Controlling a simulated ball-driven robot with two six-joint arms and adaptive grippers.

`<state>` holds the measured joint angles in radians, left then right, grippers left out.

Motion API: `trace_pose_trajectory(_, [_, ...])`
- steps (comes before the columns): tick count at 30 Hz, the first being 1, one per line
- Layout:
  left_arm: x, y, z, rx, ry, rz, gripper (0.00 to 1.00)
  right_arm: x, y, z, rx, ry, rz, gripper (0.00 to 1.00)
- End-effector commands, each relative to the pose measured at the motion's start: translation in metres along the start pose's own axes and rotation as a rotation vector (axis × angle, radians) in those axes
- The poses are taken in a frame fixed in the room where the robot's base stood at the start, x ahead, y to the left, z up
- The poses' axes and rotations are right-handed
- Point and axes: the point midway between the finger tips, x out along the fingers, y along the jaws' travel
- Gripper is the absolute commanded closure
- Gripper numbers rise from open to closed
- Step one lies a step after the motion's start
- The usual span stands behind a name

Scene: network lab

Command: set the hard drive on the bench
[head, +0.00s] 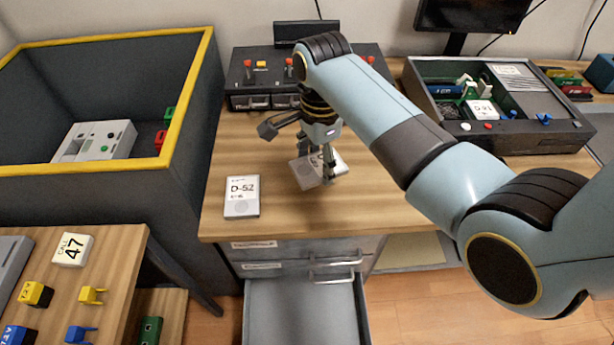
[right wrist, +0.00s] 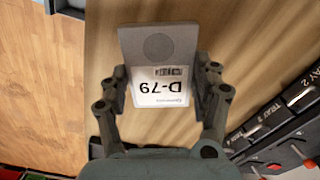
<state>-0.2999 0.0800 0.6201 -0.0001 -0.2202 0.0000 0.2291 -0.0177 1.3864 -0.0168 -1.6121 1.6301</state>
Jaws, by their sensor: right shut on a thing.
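A grey hard drive with a white label reading D-79 (right wrist: 160,88) is between the fingers of my right gripper (right wrist: 162,75) in the right wrist view. The fingers press on its two long sides. In the head view this drive (head: 306,172) is low over the wooden bench (head: 270,205), partly hidden by my right gripper (head: 318,163). I cannot tell whether it touches the bench top. A second drive labelled D-52 (head: 242,197) lies flat on the bench to the left. My left gripper is not in view.
A grey drawer (head: 300,310) stands open below the bench front. A drawer unit with red knobs (head: 262,75) stands at the back. An equipment case (head: 495,125) is at the right, a yellow-rimmed bin (head: 187,90) at the left. Bench top around the drives is clear.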

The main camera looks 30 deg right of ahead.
Motion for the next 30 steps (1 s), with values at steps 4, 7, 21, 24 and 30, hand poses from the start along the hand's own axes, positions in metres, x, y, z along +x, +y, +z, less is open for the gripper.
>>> trace_pose_trajectory(4, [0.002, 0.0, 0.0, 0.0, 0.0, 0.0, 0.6, 0.012, -0.006, 0.018, 0.001, -0.001, 0.001, 0.76])
trace_pose_trajectory(7, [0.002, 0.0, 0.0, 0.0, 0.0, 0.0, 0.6, 0.016, -0.008, 0.021, 0.001, 0.002, 0.0, 0.76])
trace_pose_trajectory(21, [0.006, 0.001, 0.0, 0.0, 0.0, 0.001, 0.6, 0.054, -0.008, 0.021, 0.001, 0.001, -0.001, 0.76])
trace_pose_trajectory(24, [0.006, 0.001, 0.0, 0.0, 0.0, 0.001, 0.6, 0.054, -0.007, 0.021, 0.001, 0.001, -0.001, 0.76])
trace_pose_trajectory(30, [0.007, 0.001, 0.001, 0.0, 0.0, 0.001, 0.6, 0.057, -0.007, 0.021, 0.001, 0.001, 0.0, 0.21])
